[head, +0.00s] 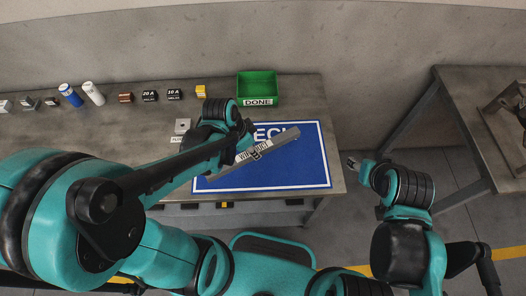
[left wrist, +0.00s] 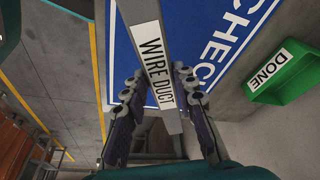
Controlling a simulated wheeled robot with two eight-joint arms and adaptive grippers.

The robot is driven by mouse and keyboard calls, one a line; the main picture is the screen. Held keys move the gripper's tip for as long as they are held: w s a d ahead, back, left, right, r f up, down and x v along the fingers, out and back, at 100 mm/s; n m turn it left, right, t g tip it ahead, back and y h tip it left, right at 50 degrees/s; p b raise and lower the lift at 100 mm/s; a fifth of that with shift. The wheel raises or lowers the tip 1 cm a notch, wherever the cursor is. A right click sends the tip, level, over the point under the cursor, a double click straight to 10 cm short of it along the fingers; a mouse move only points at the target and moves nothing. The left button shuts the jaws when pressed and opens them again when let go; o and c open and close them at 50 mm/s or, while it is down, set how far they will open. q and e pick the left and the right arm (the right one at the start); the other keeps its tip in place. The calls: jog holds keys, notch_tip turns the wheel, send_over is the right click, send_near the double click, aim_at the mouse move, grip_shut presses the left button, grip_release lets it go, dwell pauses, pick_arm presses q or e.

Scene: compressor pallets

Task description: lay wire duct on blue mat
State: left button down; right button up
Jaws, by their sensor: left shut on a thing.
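The wire duct (head: 282,141) is a long grey bar with a white "WIRE DUCT" label. It lies slantwise across the view of the blue mat (head: 305,171), which has a white border and "CHECK" lettering partly hidden by my arm and the duct. My left gripper (head: 247,152) is shut on the duct near its label. In the left wrist view the duct (left wrist: 153,62) runs between the two fingers (left wrist: 158,84), with the mat (left wrist: 200,28) behind it. I cannot tell how large the gap to the mat is. My right gripper (head: 354,162) is off the table's right edge, apart from everything; its opening is unclear.
A green "DONE" bin (head: 257,88) stands behind the mat. A blue can (head: 70,95), a white can (head: 93,93), dark relays (head: 150,96) and a yellow block (head: 201,91) line the table's back. Another table (head: 462,100) stands at right, across a floor gap.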

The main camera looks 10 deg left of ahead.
pick_arm(q)
jog(key=s+d+m+g, duration=0.1)
jog(key=s+d+m, duration=0.1)
jog(key=s+m, duration=0.3)
jog(key=shift+h, duration=0.4)
jog(key=w+f+b, duration=0.1)
jog(key=w+f, duration=0.1)
jog(key=w, duration=0.2)
jog(key=w+a+f+b, duration=0.1)
jog(key=w+f, duration=0.1)
jog(key=w, duration=0.1)
jog(key=w+f+b, duration=0.1)
jog(key=w+f, duration=0.1)
jog(key=w, duration=0.2)
jog(key=shift+w+a+f, duration=0.35)
notch_tip(320, 180, down, 4)
jog(key=shift+b, duration=1.2)
jog(key=shift+r, duration=0.1)
